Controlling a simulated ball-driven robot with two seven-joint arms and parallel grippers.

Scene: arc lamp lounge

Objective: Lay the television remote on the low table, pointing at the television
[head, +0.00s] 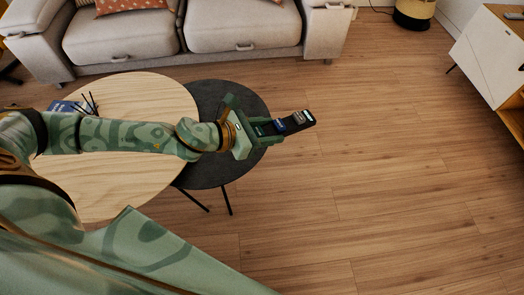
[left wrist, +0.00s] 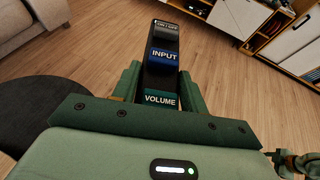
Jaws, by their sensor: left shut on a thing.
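The television remote (head: 299,121) is a dark bar with coloured buttons. My left gripper (head: 274,128) is shut on it, and it sticks out beyond the fingertips to the right. In the left wrist view the remote (left wrist: 163,58) shows labels ON/OFF, INPUT and VOLUME, with ON/OFF at the far end. The low table has a pale wooden round top (head: 135,95) and a dark round top (head: 206,97) beside it. The remote is past the right edge of the dark top, over floor in the picture. No television screen is clearly in view. Part of my right arm shows at the left wrist view's right edge.
A grey sofa (head: 221,27) stands behind the tables. A blue box (head: 64,107) with dark sticks by it lies on the wooden top's left side. A white-and-wood cabinet (head: 487,50) is at the upper right. The wooden floor (head: 390,150) between is clear.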

